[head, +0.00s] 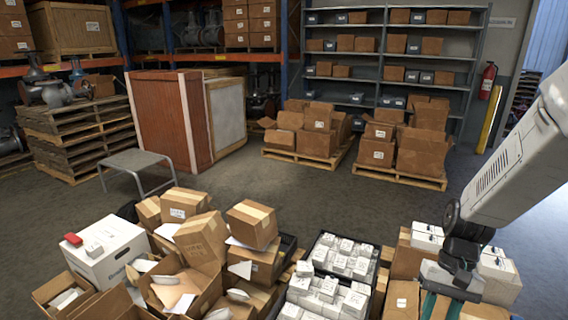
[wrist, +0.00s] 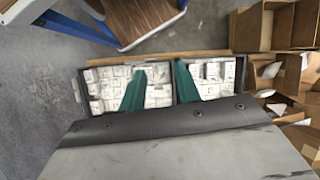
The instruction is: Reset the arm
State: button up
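My gripper (head: 441,306) hangs at the lower right of the head view, above boxes in the foreground. Its teal fingers point down and their tips are partly cut off by the frame's edge. In the wrist view my gripper (wrist: 160,70) shows two teal fingers spread apart with nothing between them. Beyond the fingers are two black crates of small white boxes (wrist: 106,84), seen from above. The height of the fingertips over the crates is hard to tell. My arm comes in from the right side of the head view.
Two black crates of white boxes (head: 345,256) stand at the front middle, beside open cartons (head: 180,284) and a white box (head: 104,250). Stacked cartons (head: 408,258) stand close behind my gripper. Pallets of cartons (head: 405,176) and shelving (head: 395,60) are farther back. Open floor lies between.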

jog(key=s+a+r+n+t+h, duration=0.1)
jog(key=s+a+r+t, duration=0.1)
jog(key=s+r, duration=0.4)
jog(key=s+a+r+n+t+h, duration=0.1)
jog(key=s+r, duration=0.5)
jog(key=r, duration=0.8)
jog(key=shift+a+r+n+t+h, duration=0.25)
jog(key=shift+a+n+t, duration=0.45)
jog(key=shift+a+t, duration=0.45)
jog(key=shift+s+f, duration=0.1)
dwell(0.3)
